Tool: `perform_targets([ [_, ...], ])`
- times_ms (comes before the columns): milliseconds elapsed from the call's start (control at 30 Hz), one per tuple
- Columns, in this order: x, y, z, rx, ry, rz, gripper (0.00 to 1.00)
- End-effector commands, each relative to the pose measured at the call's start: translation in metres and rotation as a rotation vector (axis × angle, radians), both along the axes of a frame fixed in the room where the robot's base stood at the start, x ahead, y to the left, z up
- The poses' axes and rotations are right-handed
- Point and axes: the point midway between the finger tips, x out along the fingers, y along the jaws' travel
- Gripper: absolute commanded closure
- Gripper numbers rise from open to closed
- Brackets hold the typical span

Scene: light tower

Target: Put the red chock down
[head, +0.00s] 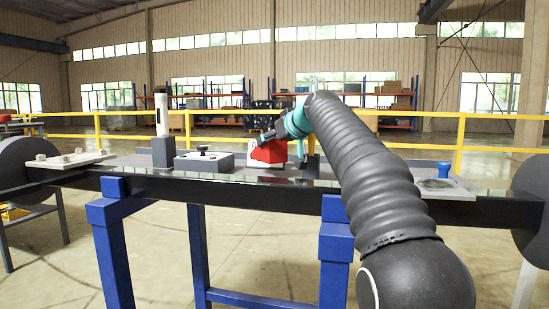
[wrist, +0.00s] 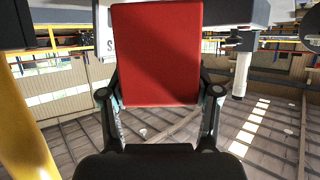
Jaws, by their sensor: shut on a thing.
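The red chock (head: 270,151) is in my gripper (head: 265,139) above the back middle of the dark bench (head: 240,189). In the wrist view the chock's flat red face (wrist: 157,50) fills the upper middle. The two fingers of my gripper (wrist: 159,96) close on it from left and right. The chock looks tilted in the head view. I cannot tell whether its lower edge touches anything.
A white panel stands close behind the chock. Left of it are a grey box with a black knob (head: 204,160) and a white cylinder (head: 161,114) on a dark block. A blue piece (head: 445,169) stands at right. A yellow rail (head: 461,142) runs behind.

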Motion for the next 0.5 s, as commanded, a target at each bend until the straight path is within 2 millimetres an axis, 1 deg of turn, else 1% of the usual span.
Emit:
perform_targets([
  [167,0.007,-0.004,-0.006,-0.001,-0.004,0.0,0.95],
  [400,0.006,-0.004,-0.038,0.0,-0.002,-0.002,0.95],
  [500,0.006,-0.004,-0.044,-0.001,-0.003,-0.001,0.95],
])
